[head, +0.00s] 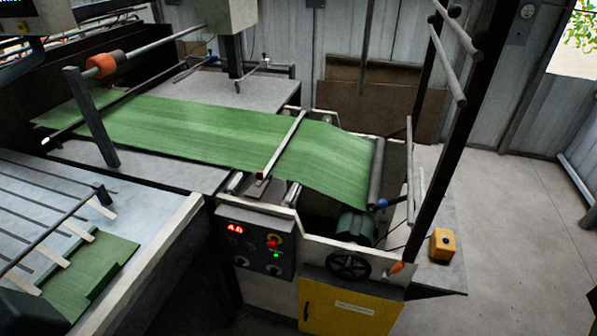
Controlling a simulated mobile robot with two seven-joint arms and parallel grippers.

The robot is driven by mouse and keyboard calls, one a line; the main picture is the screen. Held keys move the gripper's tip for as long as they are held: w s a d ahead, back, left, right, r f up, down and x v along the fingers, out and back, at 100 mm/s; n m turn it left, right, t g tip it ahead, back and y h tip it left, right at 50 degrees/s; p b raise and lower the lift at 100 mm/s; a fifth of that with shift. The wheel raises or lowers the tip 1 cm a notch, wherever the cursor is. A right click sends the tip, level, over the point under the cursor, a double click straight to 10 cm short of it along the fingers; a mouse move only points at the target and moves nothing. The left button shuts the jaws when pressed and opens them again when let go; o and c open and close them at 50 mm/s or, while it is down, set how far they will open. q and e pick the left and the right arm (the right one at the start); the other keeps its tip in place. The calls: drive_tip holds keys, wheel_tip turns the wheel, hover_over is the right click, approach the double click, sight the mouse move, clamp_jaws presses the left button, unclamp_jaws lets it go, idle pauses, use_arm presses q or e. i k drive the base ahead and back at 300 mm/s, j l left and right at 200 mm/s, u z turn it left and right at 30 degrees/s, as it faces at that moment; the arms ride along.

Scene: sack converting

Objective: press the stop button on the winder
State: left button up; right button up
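The winder (345,225) stands in the middle of the head view, with a green web running over its rollers to a dark green roll (356,227). Its dark control panel (254,242) faces me at the front left. The panel carries a lit red display (235,229), a red button (272,242) on a yellow surround, a small green light (276,255) and dark round knobs. A yellow box (442,246) with a dark button on top sits on the side shelf at the right. The lettering is too small to read. Neither gripper shows.
A handwheel (349,266) and a yellow cabinet door (345,308) are right of the panel. A slatted table (60,205) with green sacks (92,268) fills the left front. Dark upright posts rise at the right. The concrete floor (520,220) at right is clear.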

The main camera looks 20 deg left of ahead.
sight(271, 244)
drive_tip(key=u, duration=0.4)
drive_tip(key=j+u, duration=0.2)
drive_tip(key=k+j+z, duration=0.1)
drive_tip(key=j, duration=0.15)
drive_tip(key=k, duration=0.6)
drive_tip(key=i+z, duration=0.25)
drive_tip(key=i, duration=0.3)
drive_tip(key=i+j+z, duration=0.1)
drive_tip(key=i+z, duration=0.2)
drive_tip(key=i, duration=0.25)
drive_tip(key=i+j+z, duration=0.25)
drive_tip(key=i, duration=0.25)
drive_tip(key=i+j+z, duration=0.3)
drive_tip(key=i, duration=0.2)
